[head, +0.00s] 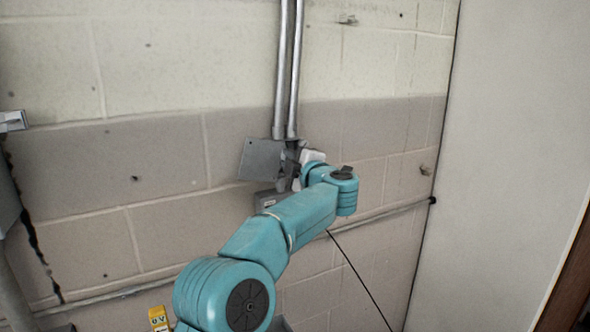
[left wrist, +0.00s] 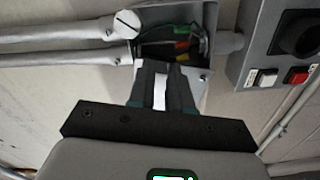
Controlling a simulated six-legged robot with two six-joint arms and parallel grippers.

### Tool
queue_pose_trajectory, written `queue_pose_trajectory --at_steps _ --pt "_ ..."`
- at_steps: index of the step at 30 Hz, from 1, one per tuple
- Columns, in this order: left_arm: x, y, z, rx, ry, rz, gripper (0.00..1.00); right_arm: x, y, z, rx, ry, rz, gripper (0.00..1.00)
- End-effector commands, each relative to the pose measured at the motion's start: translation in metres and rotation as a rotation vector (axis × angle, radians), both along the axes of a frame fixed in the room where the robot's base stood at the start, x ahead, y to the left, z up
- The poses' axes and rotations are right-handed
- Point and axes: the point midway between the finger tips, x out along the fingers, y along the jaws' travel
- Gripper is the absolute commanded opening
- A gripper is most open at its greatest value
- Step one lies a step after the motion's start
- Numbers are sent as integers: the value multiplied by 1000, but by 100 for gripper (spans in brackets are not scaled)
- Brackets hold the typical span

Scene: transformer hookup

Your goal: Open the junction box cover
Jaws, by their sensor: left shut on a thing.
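The junction box (left wrist: 172,48) stands open on the wall under two conduits, with coloured wires and connectors inside. Its grey cover (head: 261,160) stands out to the left of the box in the head view. My left gripper (left wrist: 160,82) is at the box's near edge in the left wrist view, its fingers shut on the cover. In the head view my left gripper (head: 297,165) is mostly hidden behind my own wrist, so the exact contact does not show. My right gripper is not in view.
Two vertical conduits (head: 287,70) enter the box from above. A grey control box (left wrist: 283,45) with a black knob and white and red buttons is fixed below it. A yellow device (head: 158,318) shows at the bottom. A pale panel (head: 500,150) stands at the right.

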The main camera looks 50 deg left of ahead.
Motion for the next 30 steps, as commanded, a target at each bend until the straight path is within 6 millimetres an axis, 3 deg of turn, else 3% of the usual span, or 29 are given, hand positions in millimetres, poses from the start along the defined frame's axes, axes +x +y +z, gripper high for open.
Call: queue_pose_trajectory --at_steps 12,30 --pt "-14 4 2 -73 -240 6 0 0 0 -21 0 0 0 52" --pt "-18 5 3 -92 -300 5 0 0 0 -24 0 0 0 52"
